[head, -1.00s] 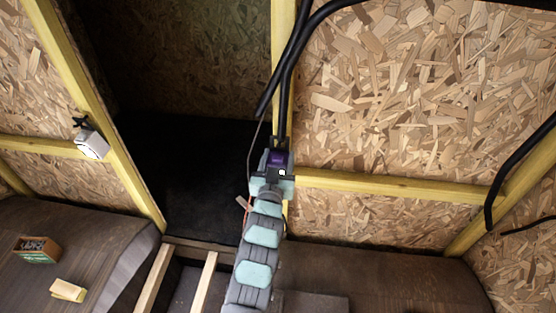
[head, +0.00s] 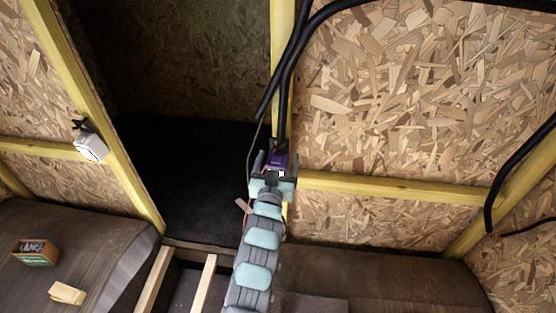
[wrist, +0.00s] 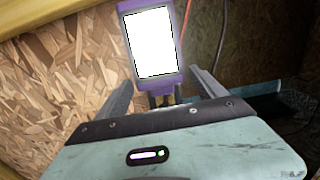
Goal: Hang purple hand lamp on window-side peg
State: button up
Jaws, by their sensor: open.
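The purple hand lamp (head: 279,160) is at the yellow upright in the middle of the head view. In the wrist view, the lamp (wrist: 177,58) shows a purple frame around a bright white panel, upright with a slight tilt. Its top edge is close to the picture edge. My gripper (head: 274,165) is open just below and in front of the lamp. In the wrist view the two fingers of my gripper (wrist: 160,84) stand apart on either side of the lamp's lower end. Whatever bears the lamp is hidden, and I cannot see a peg behind it.
Black cables (head: 291,62) run down the upright just above the lamp. A white device (head: 91,147) is by a black fitting (head: 80,125) on the left frame. A labelled box (head: 36,252) and a pale block (head: 68,293) lie on the left wheel arch (head: 115,262).

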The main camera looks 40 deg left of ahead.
jog(key=shift+s, duration=0.1)
jog(key=b+v, duration=0.2)
jog(key=v, duration=0.8)
jog(key=shift+s+d, duration=0.2)
jog(key=shift+s, duration=0.05)
